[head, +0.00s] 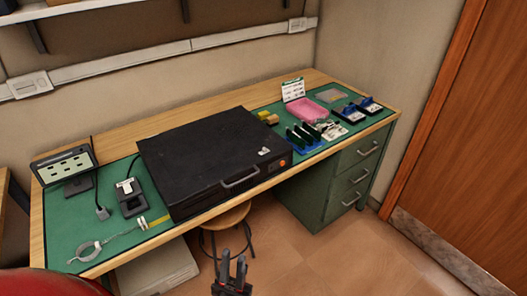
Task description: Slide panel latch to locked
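A large black panel case (205,150) lies on the green-topped workbench, with a grey handle (240,178) on its front side. A small pale metal piece (264,151), which may be the latch, sits on its top near the front right corner. It is too small to tell whether it is locked. A small orange part (283,163) is on the front face just below it.
A stool (228,216) stands underneath; green drawers (345,175) are right.

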